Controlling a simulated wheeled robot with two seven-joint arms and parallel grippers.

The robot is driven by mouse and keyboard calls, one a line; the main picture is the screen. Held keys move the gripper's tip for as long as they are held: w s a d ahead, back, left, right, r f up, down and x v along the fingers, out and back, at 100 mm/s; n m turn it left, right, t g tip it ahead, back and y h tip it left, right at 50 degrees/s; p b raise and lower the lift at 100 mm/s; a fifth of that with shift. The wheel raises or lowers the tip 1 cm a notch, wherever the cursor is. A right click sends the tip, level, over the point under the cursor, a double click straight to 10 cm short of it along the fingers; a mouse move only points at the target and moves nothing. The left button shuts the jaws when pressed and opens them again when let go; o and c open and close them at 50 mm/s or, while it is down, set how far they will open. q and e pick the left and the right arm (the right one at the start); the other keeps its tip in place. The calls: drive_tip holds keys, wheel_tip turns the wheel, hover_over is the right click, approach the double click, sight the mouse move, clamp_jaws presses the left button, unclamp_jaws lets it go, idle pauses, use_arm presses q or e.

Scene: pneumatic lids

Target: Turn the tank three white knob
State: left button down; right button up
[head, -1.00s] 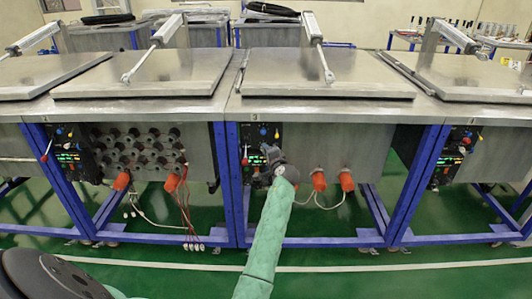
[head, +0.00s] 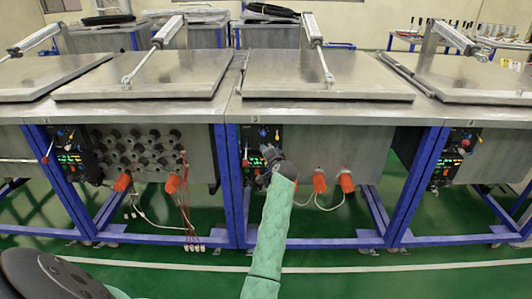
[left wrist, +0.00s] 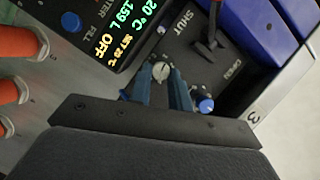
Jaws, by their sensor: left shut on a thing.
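Tank three (head: 330,140) is the steel tank marked 3, with its control panel (head: 262,136) at the left of its front. My left gripper (head: 268,155) is at the lower part of this panel in the head view, and my own wrist partly hides it. In the left wrist view the white knob (left wrist: 161,71) sits on the black panel between the two blue-grey fingertips of my left gripper (left wrist: 160,84), which is shut on it. The knob's base is partly hidden by the fingers. My right gripper is not in view.
Beside the knob are a blue-capped knob (left wrist: 205,105), a black lever (left wrist: 208,43) near the SHUT and OPEN labels, a lit display (left wrist: 128,20) and a blue button (left wrist: 71,21). Orange fittings (left wrist: 20,42) stick out at the left. A blue frame post (left wrist: 245,30) stands at the right.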

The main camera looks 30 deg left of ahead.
use_arm(q)
drive_tip(key=c, duration=1.3)
unclamp_jaws()
drive_tip(key=shift+f, duration=0.1)
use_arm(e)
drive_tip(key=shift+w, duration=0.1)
use_arm(q)
drive_tip(key=v, duration=0.7)
drive_tip(key=shift+s+d+b, duration=0.25)
drive_tip(key=shift+b, duration=0.1)
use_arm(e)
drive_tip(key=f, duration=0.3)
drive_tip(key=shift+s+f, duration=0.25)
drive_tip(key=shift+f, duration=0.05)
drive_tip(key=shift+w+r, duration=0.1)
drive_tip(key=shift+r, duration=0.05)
